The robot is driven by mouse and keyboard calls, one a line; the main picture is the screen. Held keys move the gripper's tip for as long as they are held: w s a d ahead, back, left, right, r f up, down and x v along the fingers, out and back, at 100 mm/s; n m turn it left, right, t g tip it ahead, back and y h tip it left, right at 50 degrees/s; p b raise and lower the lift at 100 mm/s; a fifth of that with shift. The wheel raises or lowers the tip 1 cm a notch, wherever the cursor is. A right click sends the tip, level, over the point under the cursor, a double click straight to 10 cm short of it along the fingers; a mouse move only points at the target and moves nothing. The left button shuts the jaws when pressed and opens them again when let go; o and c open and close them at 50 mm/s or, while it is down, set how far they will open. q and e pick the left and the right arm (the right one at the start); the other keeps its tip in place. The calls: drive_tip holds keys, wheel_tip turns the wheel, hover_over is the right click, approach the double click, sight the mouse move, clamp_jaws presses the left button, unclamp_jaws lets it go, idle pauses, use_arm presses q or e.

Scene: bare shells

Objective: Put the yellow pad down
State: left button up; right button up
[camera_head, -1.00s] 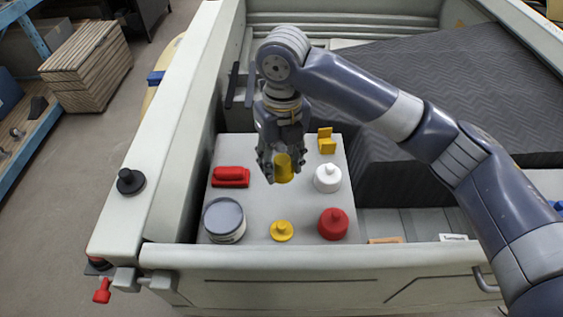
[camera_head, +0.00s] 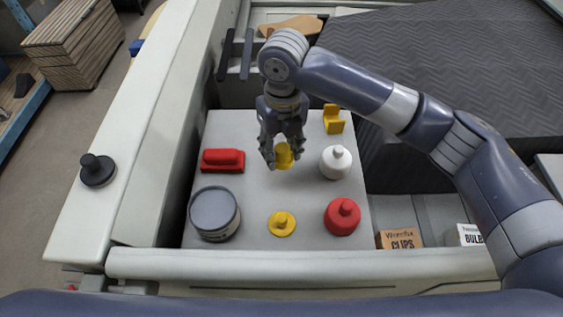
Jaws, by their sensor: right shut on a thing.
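My right gripper (camera_head: 283,152) points down over the middle of the pale grey board. It is shut on a small yellow piece, the yellow pad (camera_head: 285,157), which shows between and below the fingers. The fingers hide part of the pad. I cannot tell whether its underside touches the board or hangs just above it. Another yellow piece, a flat disc with a knob (camera_head: 282,224), lies on the board nearer to me. A yellow angled block (camera_head: 333,120) stands at the back right. My left gripper is not in view.
On the pale board (camera_head: 255,195) stand a red block (camera_head: 222,160), a grey-lidded tin (camera_head: 214,213), a white knobbed piece (camera_head: 335,162) and a red knobbed piece (camera_head: 342,216). A black knob (camera_head: 97,170) sits on the left ledge. Boxes (camera_head: 400,239) lie at right.

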sight(281, 145)
drive_tip(key=shift+s+f, duration=0.1)
drive_tip(key=shift+f, duration=0.7)
wheel_tip(281, 145, down, 3)
drive_tip(key=shift+f+p, duration=0.1)
drive_tip(key=shift+p, duration=0.4)
drive_tip(key=shift+f, duration=0.3)
drive_tip(key=o, duration=0.9)
drive_tip(key=shift+f, duration=0.1)
drive_tip(key=shift+o, duration=0.2)
wheel_tip(281, 145, up, 11)
drive_tip(key=b, duration=0.2)
drive_tip(key=shift+b, duration=0.4)
drive_tip(key=shift+d+r, duration=0.1)
drive_tip(key=shift+r, duration=0.55)
